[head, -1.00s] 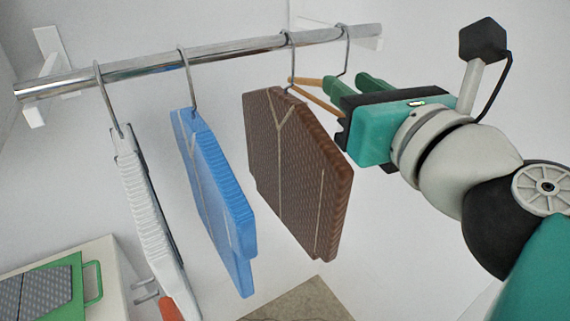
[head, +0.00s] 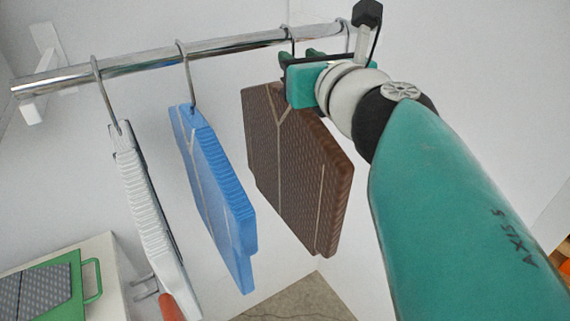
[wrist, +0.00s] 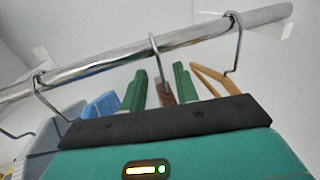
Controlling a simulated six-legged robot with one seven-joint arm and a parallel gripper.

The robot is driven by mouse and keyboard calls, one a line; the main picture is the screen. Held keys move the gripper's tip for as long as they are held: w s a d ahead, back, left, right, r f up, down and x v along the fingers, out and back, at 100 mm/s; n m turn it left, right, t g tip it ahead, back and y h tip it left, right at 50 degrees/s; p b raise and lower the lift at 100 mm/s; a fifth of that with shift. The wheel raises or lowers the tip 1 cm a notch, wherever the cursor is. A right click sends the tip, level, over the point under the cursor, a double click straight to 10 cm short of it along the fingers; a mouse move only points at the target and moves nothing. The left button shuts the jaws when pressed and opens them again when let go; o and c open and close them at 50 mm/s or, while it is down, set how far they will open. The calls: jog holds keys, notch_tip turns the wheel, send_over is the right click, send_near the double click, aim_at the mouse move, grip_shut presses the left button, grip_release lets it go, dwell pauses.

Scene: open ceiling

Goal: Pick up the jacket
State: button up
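Three folded garments hang from hooks on a metal rail: a brown one (head: 285,165), a blue one (head: 212,195) and a white-grey one (head: 150,215). I cannot tell which of them is the jacket. My gripper (head: 302,56) is at the top of the brown garment, close under the rail. In the wrist view my gripper's two green fingers (wrist: 160,92) stand apart, with the brown garment's narrow top (wrist: 167,93) and its hook between them. A gap seems to show on each side, so the fingers look open around it.
The metal rail (head: 130,64) runs just above my gripper, fixed to the wall by white brackets. A green tray-like item (head: 92,281) lies on a white surface at lower left.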

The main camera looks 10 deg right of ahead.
jog(key=shift+w, duration=0.7)
grip_shut()
jog(key=shift+r, duration=0.1)
dwell(0.8)
